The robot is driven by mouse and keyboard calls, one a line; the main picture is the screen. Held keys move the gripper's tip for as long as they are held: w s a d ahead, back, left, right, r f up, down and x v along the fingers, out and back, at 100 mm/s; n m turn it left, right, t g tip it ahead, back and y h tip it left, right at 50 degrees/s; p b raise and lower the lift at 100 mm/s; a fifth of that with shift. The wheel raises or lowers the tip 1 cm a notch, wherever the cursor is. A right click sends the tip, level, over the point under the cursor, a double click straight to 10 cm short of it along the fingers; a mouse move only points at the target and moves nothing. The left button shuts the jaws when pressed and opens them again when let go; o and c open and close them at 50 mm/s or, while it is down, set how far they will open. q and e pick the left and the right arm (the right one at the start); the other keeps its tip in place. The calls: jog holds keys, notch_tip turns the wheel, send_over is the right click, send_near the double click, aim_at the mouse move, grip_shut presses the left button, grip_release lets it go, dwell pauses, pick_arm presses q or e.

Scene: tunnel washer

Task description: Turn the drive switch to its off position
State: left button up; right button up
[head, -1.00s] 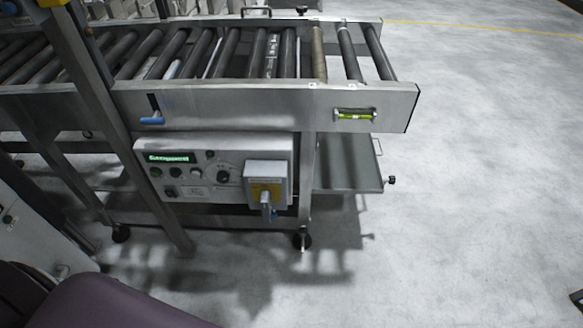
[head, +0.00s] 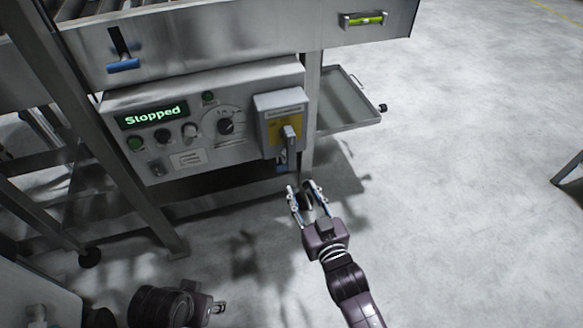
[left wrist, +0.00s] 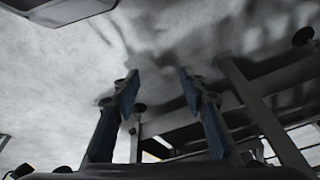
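The control panel (head: 165,166) hangs under the conveyor in the head view, with a lit display (head: 153,115) reading "Stopped". A grey switch box (head: 280,103) with a yellow plate (head: 273,135) sits at its right end. Its grey lever handle (head: 290,143) points downward. I cannot read a label naming the drive switch.
The conveyor frame (head: 240,35) overhangs the panel, with a blue handle (head: 123,66) at left. A slanted metal leg (head: 95,130) stands left of the panel. A side shelf (head: 345,100) juts out at right.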

jog(key=t+b, duration=0.2)
send_near(292, 156)
jog(key=w, duration=0.3)
jog(key=shift+y, duration=0.3)
jog(key=x, duration=0.4)
jog(key=b+x, duration=0.1)
jog(key=x, duration=0.1)
jog(key=shift+w+a+f, duration=0.15)
jog(key=shift+w+a, duration=0.1)
jog(key=shift+a, duration=0.15)
jog(key=shift+w+a, duration=0.15)
jog(key=shift+w, duration=0.35)
pick_arm(q)
jog(key=shift+w+d+r+t, duration=0.1)
jog(key=shift+w+r+t, duration=0.2)
jog(key=shift+r, duration=0.3)
jog(key=shift+w+d+r+t, duration=0.1)
jog(key=shift+w+r+t, duration=0.1)
jog(key=shift+r+t, duration=0.3)
jog(key=shift+r, duration=0.1)
jog(key=shift+a, duration=0.1)
pick_arm(e)
grip_shut()
